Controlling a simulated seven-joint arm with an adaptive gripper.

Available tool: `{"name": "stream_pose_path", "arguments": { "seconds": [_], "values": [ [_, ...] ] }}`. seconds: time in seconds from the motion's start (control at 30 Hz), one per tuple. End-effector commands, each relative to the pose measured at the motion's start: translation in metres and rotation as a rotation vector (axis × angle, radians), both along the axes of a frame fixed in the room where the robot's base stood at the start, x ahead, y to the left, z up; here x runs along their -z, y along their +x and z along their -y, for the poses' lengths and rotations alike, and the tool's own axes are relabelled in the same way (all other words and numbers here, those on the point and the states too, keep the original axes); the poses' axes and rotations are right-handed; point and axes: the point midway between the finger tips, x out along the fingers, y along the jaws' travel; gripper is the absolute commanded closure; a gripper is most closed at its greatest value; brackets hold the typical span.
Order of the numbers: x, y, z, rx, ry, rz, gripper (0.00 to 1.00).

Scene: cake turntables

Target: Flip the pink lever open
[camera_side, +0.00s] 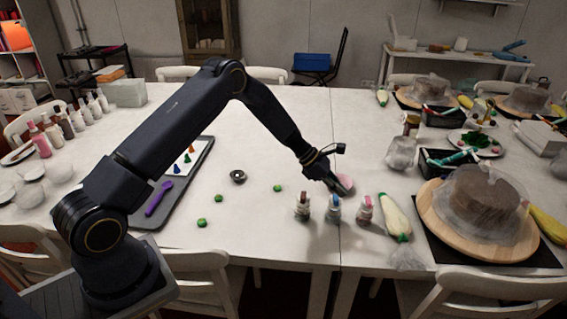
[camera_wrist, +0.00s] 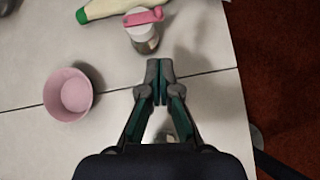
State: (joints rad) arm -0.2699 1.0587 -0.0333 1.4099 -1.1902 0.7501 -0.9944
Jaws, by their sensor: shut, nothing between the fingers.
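The pink lever (camera_wrist: 143,16) sits on top of a small clear jar (camera_wrist: 145,40) in the wrist view and lies across its top. In the side view the pink-topped jar (camera_side: 365,210) stands upright at the right end of a row of three. My gripper (camera_wrist: 159,80) is shut and empty, its fingertips apart from the pink-topped jar. In the side view my gripper (camera_side: 341,190) is just behind the row, and its tips are too small to make out clearly. A pale jar part (camera_wrist: 163,132) shows between my fingers, mostly hidden.
The blue-topped jar (camera_side: 334,208) and a red-topped jar (camera_side: 303,207) stand left of the pink one. A pink bowl (camera_wrist: 68,93) is left of my gripper in the wrist view. A piping bag (camera_side: 396,218) lies right of the jars. The table's front edge is close.

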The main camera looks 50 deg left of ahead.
Motion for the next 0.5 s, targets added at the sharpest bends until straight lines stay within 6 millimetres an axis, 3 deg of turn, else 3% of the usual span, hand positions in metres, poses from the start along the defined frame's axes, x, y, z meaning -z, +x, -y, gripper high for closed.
{"name": "stream_pose_path", "arguments": {
  "seconds": [0.17, 0.3, 0.5],
  "values": [
    [0.028, 0.014, 0.022, 0.002, 0.0, -0.002, 1.0],
    [0.025, 0.028, 0.04, 0.002, 0.0, 0.001, 1.0],
    [0.024, 0.037, 0.05, 0.0, 0.0, 0.002, 1.0]
  ]
}}
